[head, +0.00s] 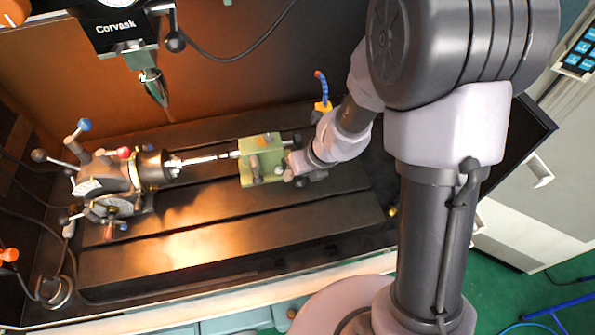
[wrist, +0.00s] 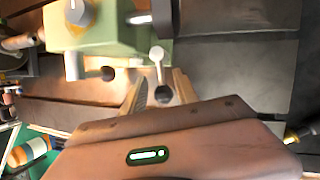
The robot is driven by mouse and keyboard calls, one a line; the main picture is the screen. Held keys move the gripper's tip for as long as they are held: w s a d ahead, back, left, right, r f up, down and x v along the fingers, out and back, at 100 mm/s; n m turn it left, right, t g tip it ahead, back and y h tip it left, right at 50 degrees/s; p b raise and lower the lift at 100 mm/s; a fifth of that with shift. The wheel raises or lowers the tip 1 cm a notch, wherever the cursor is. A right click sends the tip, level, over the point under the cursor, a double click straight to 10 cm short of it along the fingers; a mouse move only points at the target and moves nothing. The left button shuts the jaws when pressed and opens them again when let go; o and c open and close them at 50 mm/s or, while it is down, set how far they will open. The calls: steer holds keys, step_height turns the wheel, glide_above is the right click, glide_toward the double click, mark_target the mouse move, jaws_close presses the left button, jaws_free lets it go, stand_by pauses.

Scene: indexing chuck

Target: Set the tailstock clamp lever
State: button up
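The green tailstock (head: 262,160) stands on the dark slotted table, right of the indexing chuck. In the wrist view the tailstock (wrist: 115,42) fills the upper left, with a grey knob (wrist: 80,14) on top. A pale lever with a dark ball end (wrist: 159,74) points down from its right side. Another short lever with a dark ball (wrist: 108,74) is at its lower left; I cannot tell which is the clamp lever. My gripper (wrist: 160,93) is open, its fingers on either side of the right lever's ball. In the head view my gripper (head: 292,172) is at the tailstock's right side.
The indexing chuck (head: 115,175), with several ball-ended handles, is at left. A thin bar (head: 205,159) runs from it to the tailstock. A spindle tool (head: 153,86) hangs above. A blue and orange hose (head: 321,88) stands behind my arm. The front table (head: 190,245) is clear.

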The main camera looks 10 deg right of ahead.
steer(key=p+v, duration=1)
steer(key=v, duration=0.7)
steer(key=shift+a+r, duration=0.1)
steer(key=s+r+n+t+b, duration=0.1)
steer(key=s+r+n+b, duration=0.2)
steer(key=n, duration=1.1)
steer(key=s+r+n+t+h+b, duration=0.1)
steer(key=s+r+n+b, duration=0.2)
steer(key=s+n+b, duration=0.7)
steer(key=n, duration=0.4)
steer(key=shift+s+h, duration=0.3)
steer(key=shift+s, duration=0.05)
